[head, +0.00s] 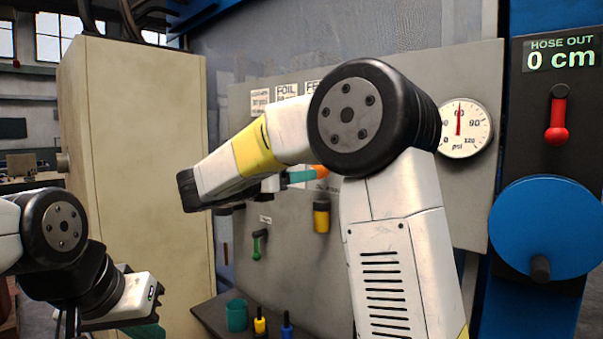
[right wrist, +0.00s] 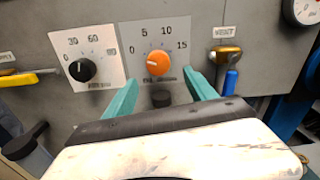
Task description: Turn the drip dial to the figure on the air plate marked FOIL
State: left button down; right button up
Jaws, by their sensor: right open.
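An orange dial (right wrist: 158,62) sits on a light plate (right wrist: 183,32) marked 0, 5, 10, 15; its pale mark seems to point left. The small caption under it is unclear. My right gripper (right wrist: 163,92) is open, its teal fingers below and either side of the orange dial, apparently not touching it. In the head view its teal finger shows (head: 300,176) beside a bit of orange, mostly hidden by my arm. The FOIL plate (head: 286,90) hangs on the panel, its figure unreadable and lower part covered. My left gripper (head: 145,329) is low at the left, cut by the frame edge.
A black dial (right wrist: 82,70) is left of the orange one. A psi gauge (head: 464,128), red lever (head: 558,120) and blue reel (head: 547,225) stand right. A teal cup (head: 236,315) is below.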

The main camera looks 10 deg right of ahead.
jog(key=x, duration=0.7)
jog(key=shift+w+d+r, duration=0.15)
jog(key=shift+w+r, duration=0.05)
jog(key=shift+w, duration=0.15)
jog(key=c, duration=1.4)
